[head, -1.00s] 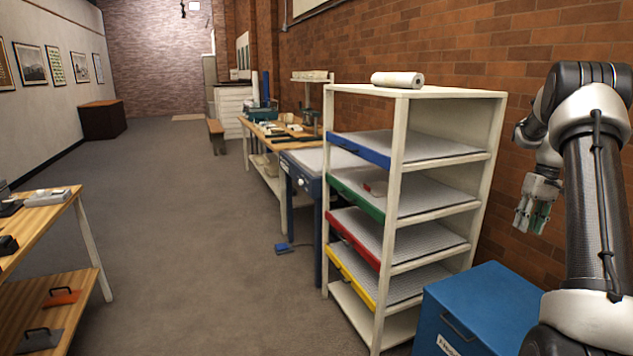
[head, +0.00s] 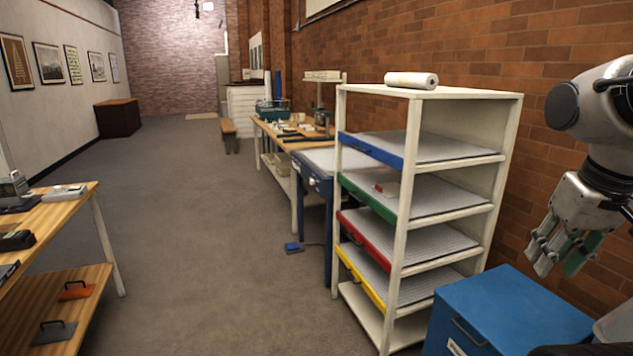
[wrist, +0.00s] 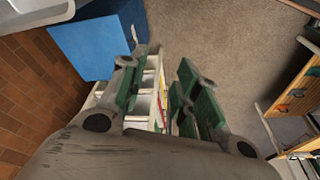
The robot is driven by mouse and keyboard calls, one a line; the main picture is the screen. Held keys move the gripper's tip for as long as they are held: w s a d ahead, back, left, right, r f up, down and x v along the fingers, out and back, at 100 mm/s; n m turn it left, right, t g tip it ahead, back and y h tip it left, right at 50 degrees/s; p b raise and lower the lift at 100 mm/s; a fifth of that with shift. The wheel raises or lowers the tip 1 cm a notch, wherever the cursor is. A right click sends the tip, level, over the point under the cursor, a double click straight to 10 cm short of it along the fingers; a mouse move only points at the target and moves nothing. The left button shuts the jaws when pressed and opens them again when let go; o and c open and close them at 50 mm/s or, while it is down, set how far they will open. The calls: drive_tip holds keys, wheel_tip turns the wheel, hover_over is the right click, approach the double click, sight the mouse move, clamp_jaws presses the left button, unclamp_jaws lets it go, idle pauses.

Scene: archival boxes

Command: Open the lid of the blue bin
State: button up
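The blue bin (head: 512,308) stands at the lower right in the head view, beside the shelf rack. Its flat blue lid is down, and a handle and a white label show on its front. The bin's blue top also shows in the wrist view (wrist: 88,48), at the upper left. My gripper (head: 553,252) hangs above and to the right of the bin in the head view, clear of it. In the wrist view its green-padded fingers (wrist: 160,85) are spread apart with nothing between them.
A white rack (head: 400,230) with blue, green, red and yellow-edged shelves stands left of the bin, a paper roll (head: 411,80) on top. A brick wall (head: 555,150) runs behind. A wooden table (head: 70,215) stands at the left. The grey floor (head: 215,270) between is clear.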

drive_tip(key=shift+a+r+t, duration=0.4)
drive_tip(key=shift+r+t, duration=0.1)
drive_tip(key=shift+r, duration=0.3)
drive_tip(key=shift+s+a+r+n, duration=0.1)
drive_tip(key=shift+a+r+n, duration=0.1)
drive_tip(key=shift+r+n, duration=0.1)
drive_tip(key=shift+c, duration=1.2)
drive_tip(key=shift+a, duration=0.2)
clamp_jaws()
drive_tip(key=w+d+f+n+g+h, duration=0.2)
drive_tip(key=w+f+n+h, duration=0.3)
drive_tip(key=f, duration=1)
drive_tip(key=w+d+f+n+g+h, duration=0.25)
drive_tip(key=w+f+n, duration=0.35)
drive_tip(key=f, duration=0.8)
drive_tip(key=w+d+f+n+g+h, duration=0.25)
drive_tip(key=w+f+n+h, duration=0.3)
drive_tip(key=f, duration=0.95)
drive_tip(key=w+a+f+n+t+y, duration=0.2)
drive_tip(key=w+a+f+n+t, duration=0.5)
drive_tip(key=f, duration=0.3)
drive_tip(key=w+d+f+m, duration=0.1)
drive_tip(key=w+d+f, duration=0.35)
drive_tip(key=d, duration=0.35)
drive_tip(key=shift+d+r, duration=0.25)
drive_tip(key=shift+r, duration=0.65)
drive_tip(key=shift+d+r, duration=0.25)
drive_tip(key=shift+r, duration=0.6)
